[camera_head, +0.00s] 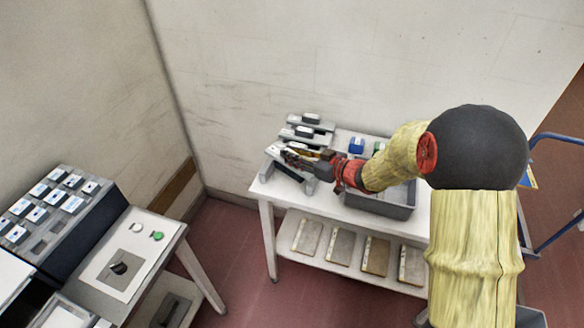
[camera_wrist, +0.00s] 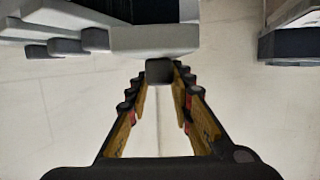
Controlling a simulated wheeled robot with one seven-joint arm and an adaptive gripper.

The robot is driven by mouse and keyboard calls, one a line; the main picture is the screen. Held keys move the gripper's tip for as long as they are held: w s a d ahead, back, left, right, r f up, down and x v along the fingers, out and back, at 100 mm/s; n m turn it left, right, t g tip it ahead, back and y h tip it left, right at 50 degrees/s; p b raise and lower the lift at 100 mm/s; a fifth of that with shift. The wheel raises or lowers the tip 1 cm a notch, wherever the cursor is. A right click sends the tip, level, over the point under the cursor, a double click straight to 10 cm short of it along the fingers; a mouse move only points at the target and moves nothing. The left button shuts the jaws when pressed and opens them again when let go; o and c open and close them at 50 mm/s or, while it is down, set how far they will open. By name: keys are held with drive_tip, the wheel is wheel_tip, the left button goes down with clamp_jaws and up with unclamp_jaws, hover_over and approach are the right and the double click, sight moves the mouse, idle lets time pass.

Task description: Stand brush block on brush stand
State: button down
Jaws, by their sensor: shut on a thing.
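My gripper (camera_head: 290,157) is at the left end of the white table, close over the grey rack-like stand (camera_head: 272,170). In the wrist view my gripper (camera_wrist: 160,82) has its fingers drawn together at the tips on a small dark block (camera_wrist: 160,70), which I take for the brush block. A pale grey bar of the stand (camera_wrist: 155,40) lies just beyond the block. I cannot tell whether the block touches it. Other dark blocks (camera_head: 304,132) rest on the grey bars behind my gripper. The held block is hard to make out in the head view.
A grey bin (camera_head: 398,212) stands to the right on the white table (camera_head: 262,190), partly behind my arm. A blue item (camera_head: 356,146) is behind it. Several boards lie on the lower shelf (camera_head: 290,255). A wall is close behind. A bench (camera_head: 165,228) stands at left.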

drive_tip(key=shift+w+a+f, duration=0.15)
drive_tip(key=shift+a+f, duration=0.1)
drive_tip(key=shift+f, duration=0.1)
drive_tip(key=f, duration=0.1)
drive_tip(key=f+b, duration=0.2)
drive_tip(key=f, duration=0.1)
drive_tip(key=shift+w+a, duration=0.2)
drive_tip(key=shift+a, duration=0.05)
drive_tip(key=shift+r, duration=0.15)
drive_tip(key=c, duration=1.6)
unclamp_jaws()
drive_tip(key=shift+c, duration=0.2)
drive_tip(key=shift+o, duration=0.3)
